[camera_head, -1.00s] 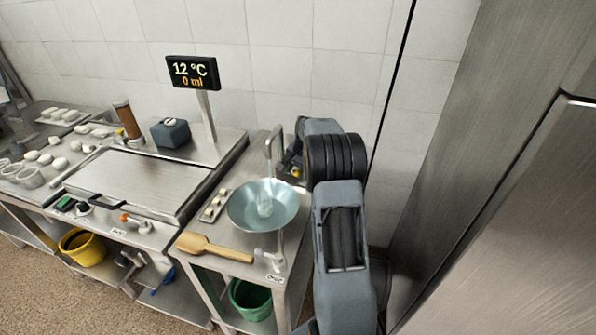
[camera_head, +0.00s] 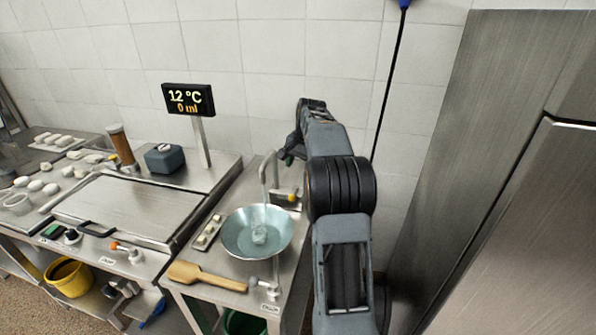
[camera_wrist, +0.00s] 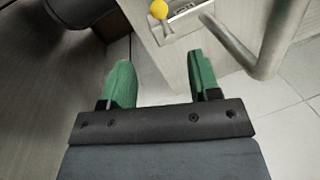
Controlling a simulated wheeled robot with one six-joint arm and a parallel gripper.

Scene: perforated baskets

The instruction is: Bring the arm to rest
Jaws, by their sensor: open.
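My gripper (camera_wrist: 162,76) is open and empty in the wrist view, its two green fingers apart with a metal surface and pale floor tiles beyond them.
A wooden paddle (camera_head: 205,277) lies in front of the bowl. A display (camera_head: 188,100) on a post reads 12 °C and 0 ml. A yellow-knobbed fitting shows in the wrist view (camera_wrist: 159,10). A tall steel cabinet (camera_head: 500,150) stands close on the right.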

